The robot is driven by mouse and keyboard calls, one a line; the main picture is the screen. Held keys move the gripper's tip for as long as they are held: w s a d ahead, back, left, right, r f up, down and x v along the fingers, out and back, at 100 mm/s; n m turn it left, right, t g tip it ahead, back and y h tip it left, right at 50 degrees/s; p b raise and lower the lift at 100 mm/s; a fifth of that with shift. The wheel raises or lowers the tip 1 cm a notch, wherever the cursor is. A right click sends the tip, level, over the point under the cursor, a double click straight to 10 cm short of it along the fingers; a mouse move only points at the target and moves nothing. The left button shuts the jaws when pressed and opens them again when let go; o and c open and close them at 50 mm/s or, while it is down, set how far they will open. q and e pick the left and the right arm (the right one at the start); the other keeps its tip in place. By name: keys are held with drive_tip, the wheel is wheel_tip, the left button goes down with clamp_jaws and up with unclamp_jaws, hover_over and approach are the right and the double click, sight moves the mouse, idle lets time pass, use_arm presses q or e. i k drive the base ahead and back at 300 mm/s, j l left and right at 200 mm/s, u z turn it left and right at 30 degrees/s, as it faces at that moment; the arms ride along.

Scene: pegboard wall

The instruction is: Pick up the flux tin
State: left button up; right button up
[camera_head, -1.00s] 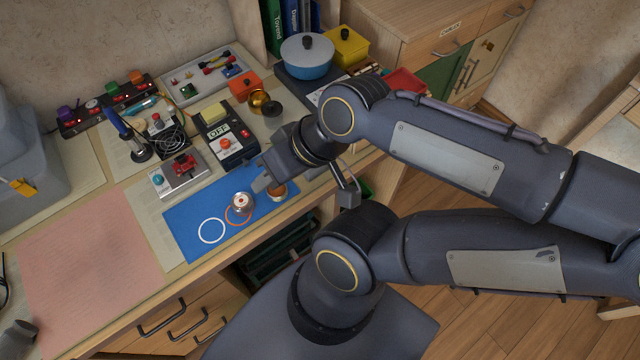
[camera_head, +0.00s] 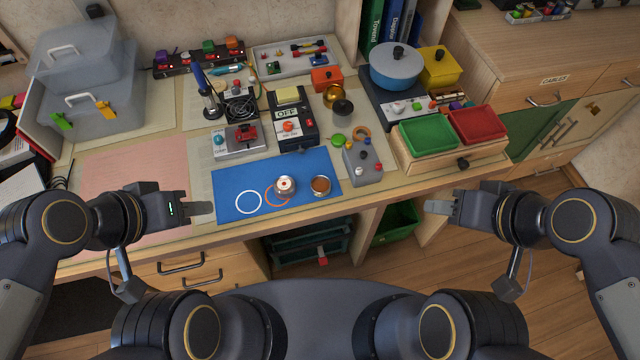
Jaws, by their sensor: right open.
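A small round open tin with brown contents (camera_head: 320,185), which looks like the flux tin, stands on the right part of the blue mat (camera_head: 235,178). A silver round piece with a red centre (camera_head: 286,184) stands just left of it, by an orange ring (camera_head: 275,197). A white ring (camera_head: 248,202) lies further left. My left gripper (camera_head: 205,208) is at the table's front edge, left of the mat and apart from the tin; its finger gap does not show. My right gripper (camera_head: 432,207) is open and empty, out in front of the table, right of the tin.
A grey button box (camera_head: 362,163) stands close to the right of the mat. Behind the mat are a black OFF box (camera_head: 291,128) and a red-switch box (camera_head: 238,140). Green (camera_head: 428,134) and red (camera_head: 476,123) trays stand right. The pink sheet (camera_head: 130,165) is largely clear.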

sight(320, 185)
drive_tip(key=j+u, duration=0.35)
drive_tip(key=j, duration=0.95)
